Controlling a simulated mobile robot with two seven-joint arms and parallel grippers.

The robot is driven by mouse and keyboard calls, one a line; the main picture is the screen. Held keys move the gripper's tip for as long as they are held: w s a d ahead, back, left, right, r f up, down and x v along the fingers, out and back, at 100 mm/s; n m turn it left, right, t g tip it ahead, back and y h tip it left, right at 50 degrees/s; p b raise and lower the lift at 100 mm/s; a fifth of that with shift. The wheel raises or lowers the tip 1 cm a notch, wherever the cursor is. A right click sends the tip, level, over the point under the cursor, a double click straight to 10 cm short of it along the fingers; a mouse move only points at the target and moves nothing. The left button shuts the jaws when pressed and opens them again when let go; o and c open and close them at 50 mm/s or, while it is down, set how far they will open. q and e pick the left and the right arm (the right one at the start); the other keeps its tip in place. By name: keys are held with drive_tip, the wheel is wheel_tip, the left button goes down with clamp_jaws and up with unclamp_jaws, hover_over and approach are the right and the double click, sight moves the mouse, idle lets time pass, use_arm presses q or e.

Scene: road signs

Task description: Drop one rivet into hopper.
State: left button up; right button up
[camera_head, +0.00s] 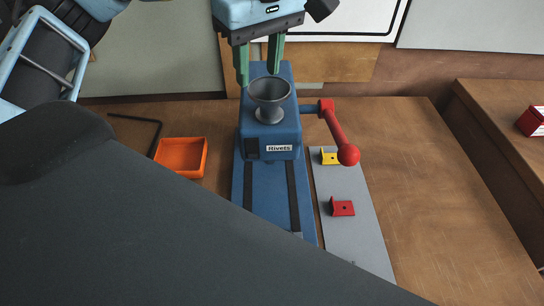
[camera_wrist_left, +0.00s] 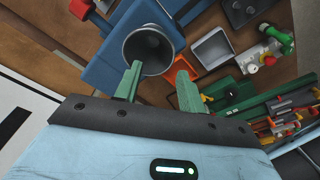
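The hopper (camera_head: 269,97) is a grey metal funnel on top of the blue riveting machine (camera_head: 268,140), labelled "Rivets". It also shows in the left wrist view (camera_wrist_left: 153,40), with its mouth open toward the camera. My left gripper (camera_head: 259,70) is just behind the hopper in the head view, its two green fingers pointing down. In the left wrist view the fingertips (camera_wrist_left: 159,72) are apart at the hopper's near rim, with no rivet visible between them. Whether they touch the rim, I cannot tell. I see no loose rivet. My right gripper is not in view.
A red-handled lever (camera_head: 338,138) sticks out right of the machine. A grey plate (camera_head: 350,232) with yellow and red brackets lies beside it. An orange tray (camera_head: 181,156) and a black hex key (camera_head: 143,122) lie to the left. The right bench is mostly clear.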

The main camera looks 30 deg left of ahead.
use_arm(q)
wheel_tip(320, 180, up, 6)
drive_tip(key=shift+s+d+r, duration=0.2)
drive_tip(key=shift+d+r, duration=0.05)
drive_tip(key=shift+d, duration=0.15)
idle(0.6)
